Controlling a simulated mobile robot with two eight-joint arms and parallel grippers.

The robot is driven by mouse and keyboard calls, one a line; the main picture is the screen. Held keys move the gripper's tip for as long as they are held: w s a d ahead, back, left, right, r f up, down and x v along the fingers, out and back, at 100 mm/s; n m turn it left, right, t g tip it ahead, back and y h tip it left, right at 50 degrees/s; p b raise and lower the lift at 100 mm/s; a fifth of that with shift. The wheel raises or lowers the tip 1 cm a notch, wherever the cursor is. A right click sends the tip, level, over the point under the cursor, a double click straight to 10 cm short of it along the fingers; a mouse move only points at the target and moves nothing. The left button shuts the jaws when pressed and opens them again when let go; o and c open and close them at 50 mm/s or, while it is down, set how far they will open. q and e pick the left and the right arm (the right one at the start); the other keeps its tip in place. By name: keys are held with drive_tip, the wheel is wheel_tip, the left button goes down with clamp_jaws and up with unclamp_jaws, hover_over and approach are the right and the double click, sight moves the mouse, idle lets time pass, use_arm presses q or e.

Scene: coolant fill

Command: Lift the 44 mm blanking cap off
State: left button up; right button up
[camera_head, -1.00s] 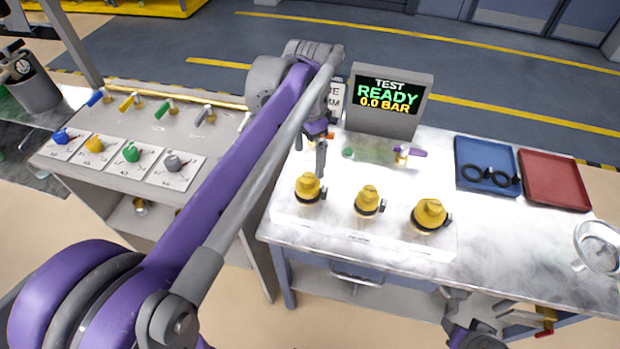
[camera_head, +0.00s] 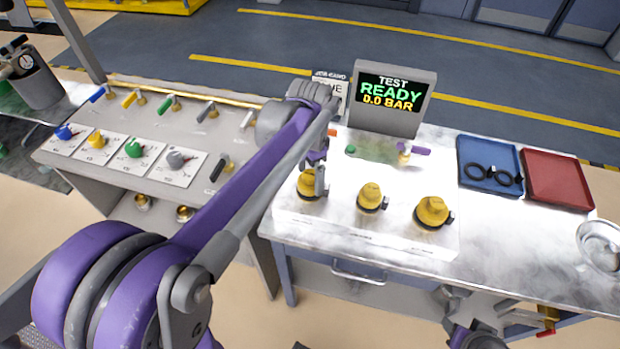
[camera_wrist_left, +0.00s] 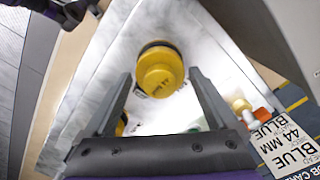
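Three yellow blanking caps stand in a row on the white panel of the bench: a left cap (camera_head: 307,184), a middle cap (camera_head: 371,196) and a right cap (camera_head: 432,211). Their sizes are not readable in the head view. My left gripper (camera_head: 320,188) points down at the left cap and partly covers it. In the left wrist view, its fingers (camera_wrist_left: 160,85) are apart, with a yellow cap (camera_wrist_left: 160,70) showing in the gap; contact cannot be told. My right gripper (camera_head: 468,305) is low in front of the bench, its fingers unclear.
A job card (camera_wrist_left: 287,145) reads BLUE 44 MM. The test display (camera_head: 392,98) reads READY, 0.0 BAR. A blue tray (camera_head: 470,150) holds black rings; a red tray (camera_head: 558,180) looks empty. A panel with coloured knobs (camera_head: 133,149) stands left.

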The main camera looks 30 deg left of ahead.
use_arm(q)
drive_tip(key=c, duration=1)
drive_tip(key=shift+o, duration=0.2)
